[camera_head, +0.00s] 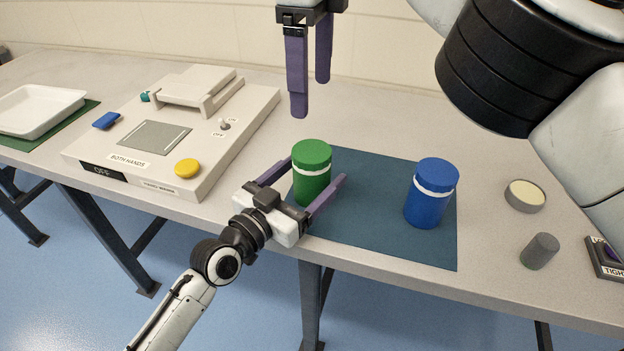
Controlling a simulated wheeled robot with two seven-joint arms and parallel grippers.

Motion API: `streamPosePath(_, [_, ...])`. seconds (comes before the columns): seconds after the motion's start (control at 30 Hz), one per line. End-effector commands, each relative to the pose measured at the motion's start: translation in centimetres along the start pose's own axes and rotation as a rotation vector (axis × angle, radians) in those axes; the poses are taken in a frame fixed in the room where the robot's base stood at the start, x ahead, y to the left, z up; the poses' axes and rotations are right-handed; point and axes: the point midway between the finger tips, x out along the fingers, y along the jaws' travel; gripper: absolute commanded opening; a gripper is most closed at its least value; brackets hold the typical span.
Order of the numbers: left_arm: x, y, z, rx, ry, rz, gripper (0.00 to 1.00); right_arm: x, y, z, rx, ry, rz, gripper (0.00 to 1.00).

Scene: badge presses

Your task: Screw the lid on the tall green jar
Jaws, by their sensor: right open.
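The tall green jar (312,185) stands upright near the left edge of the dark mat. A green lid (311,152) sits on its top, with a pale band between lid and body. My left gripper (318,170) reaches in from the front left, one finger on each side of the jar's body. I cannot tell whether its fingers press on the jar. The far finger is partly hidden behind the jar. My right gripper (312,98) is open and empty, pointing down, above and behind the jar in the picture.
A blue jar (431,195) with a blue lid stands on the right of the dark mat (372,170). A round tin (525,196) and a grey cylinder (540,251) lie further right. A badge press (225,140) and a white tray (40,110) are at left.

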Motion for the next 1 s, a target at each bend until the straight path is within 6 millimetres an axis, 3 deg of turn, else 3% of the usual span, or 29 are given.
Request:
streamPosePath(0.3, [-6.2, 0.0, 0.2, 0.003, -0.005, 0.001, 0.76, -0.2, 0.0, 0.0, 0.000, 0.000, 0.000, 0.79])
streamPosePath(0.5, [-8.8, 0.0, 0.1, 0.002, -0.003, 0.000, 0.76, -0.1, 0.0, 0.0, 0.000, 0.000, 0.000, 0.79])
streamPosePath(1.0, [-9.4, 0.0, 0.0, 0.001, -0.001, 0.001, 0.76, -0.1, 0.0, 0.0, 0.000, 0.000, 0.000, 0.79])
